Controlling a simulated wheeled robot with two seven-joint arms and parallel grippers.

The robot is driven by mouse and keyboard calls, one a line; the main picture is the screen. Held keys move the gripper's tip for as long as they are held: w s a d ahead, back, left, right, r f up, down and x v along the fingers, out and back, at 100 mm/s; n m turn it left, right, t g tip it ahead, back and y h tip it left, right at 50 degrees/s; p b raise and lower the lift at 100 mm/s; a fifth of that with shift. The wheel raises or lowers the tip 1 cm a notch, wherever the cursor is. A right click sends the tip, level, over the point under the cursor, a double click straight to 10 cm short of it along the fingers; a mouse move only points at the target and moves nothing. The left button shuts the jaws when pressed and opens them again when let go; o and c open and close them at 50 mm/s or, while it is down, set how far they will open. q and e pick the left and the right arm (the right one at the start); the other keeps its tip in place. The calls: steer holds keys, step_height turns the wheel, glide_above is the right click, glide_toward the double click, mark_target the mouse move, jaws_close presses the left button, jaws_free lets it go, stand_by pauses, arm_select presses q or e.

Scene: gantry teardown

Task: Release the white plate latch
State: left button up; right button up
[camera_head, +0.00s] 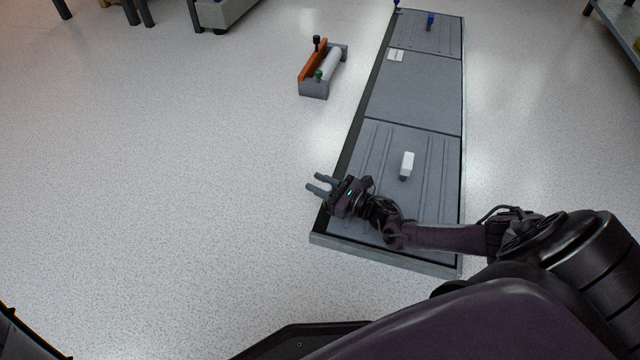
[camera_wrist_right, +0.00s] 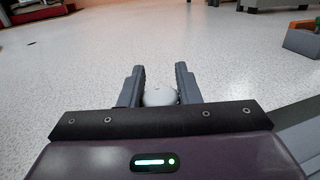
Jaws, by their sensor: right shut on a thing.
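The white plate latch (camera_head: 407,163) stands up as a small white block on the near grey panel (camera_head: 385,150) of the long dark-edged gantry plate. My right gripper (camera_head: 320,185) is to the left of the latch, apart from it, its fingers pointing left past the plate's left edge. In the right wrist view, a pale rounded thing (camera_wrist_right: 160,97) sits between the two fingers (camera_wrist_right: 158,85); the gripper is shut on it. What this thing is cannot be told. My left gripper is not in view.
A grey tray (camera_head: 314,88) with an orange part and a pale cylinder lies on the floor left of the plate. A blue latch (camera_head: 430,20) and a flat white square (camera_head: 396,55) are farther up the plate.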

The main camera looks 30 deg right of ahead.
mark_target(331, 190)
steer(key=o, duration=1)
steer(key=shift+s, duration=0.1)
steer(key=shift+s+d+p, duration=0.2)
steer(key=shift+s+p, duration=0.15)
steer(key=p+v, duration=0.2)
steer(key=v, duration=0.3)
steer(key=shift+s+d, duration=0.1)
steer(key=shift+s, duration=0.1)
steer(key=shift+s+d+p, duration=0.3)
steer(key=shift+s+d, duration=0.05)
steer(key=shift+s, duration=0.25)
steer(key=shift+s, duration=0.1)
